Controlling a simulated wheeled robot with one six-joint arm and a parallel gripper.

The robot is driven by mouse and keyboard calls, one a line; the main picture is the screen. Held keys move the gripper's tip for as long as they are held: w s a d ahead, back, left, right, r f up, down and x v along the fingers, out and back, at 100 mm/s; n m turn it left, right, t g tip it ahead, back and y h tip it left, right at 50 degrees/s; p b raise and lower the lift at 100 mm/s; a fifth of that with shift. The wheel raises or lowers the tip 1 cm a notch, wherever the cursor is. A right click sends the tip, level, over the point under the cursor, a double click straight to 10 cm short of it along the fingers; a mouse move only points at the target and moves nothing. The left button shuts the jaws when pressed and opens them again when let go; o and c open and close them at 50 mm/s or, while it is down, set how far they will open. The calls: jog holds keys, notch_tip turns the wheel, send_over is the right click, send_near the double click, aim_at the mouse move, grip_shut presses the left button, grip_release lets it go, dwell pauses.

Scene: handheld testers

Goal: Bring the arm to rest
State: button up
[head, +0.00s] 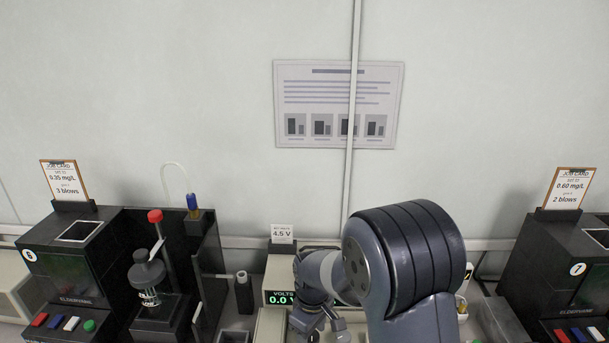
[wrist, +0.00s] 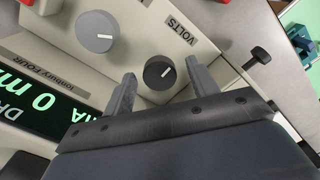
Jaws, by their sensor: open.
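My arm (head: 410,260) reaches down in front of a beige bench meter in the head view. The meter's green display (head: 279,298) reads VOLTS 0.0, and part of it is hidden by my arm. My gripper (wrist: 162,80) is open and empty in the wrist view. Its two fingers stand on either side of the small black VOLTS knob (wrist: 158,72), apart from each other; whether they touch it I cannot tell. A larger grey knob (wrist: 97,31) is up and left of the fingers. A green display (wrist: 45,100) reading 0 mA is at the left.
Black tester 6 (head: 75,262) with a pump-like fixture (head: 148,275) stands left, and tester 7 (head: 560,275) stands right. A thumbscrew (wrist: 260,54) sticks out right of the fingers.

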jog(key=m, duration=0.4)
jog(key=shift+r+p, duration=0.25)
jog(key=shift+p, duration=0.1)
jog(key=m+p, duration=0.1)
jog(key=m, duration=0.3)
jog(key=m+p, duration=0.1)
jog(key=m, duration=0.4)
jog(key=shift+m+p, duration=0.3)
jog(key=shift+p, duration=0.05)
jog(key=shift+r+m+p, duration=0.2)
jog(key=shift+m+p, duration=0.2)
jog(key=shift+m, duration=0.7)
jog(key=shift+r+b, duration=0.3)
jog(key=shift+r, duration=2.75)
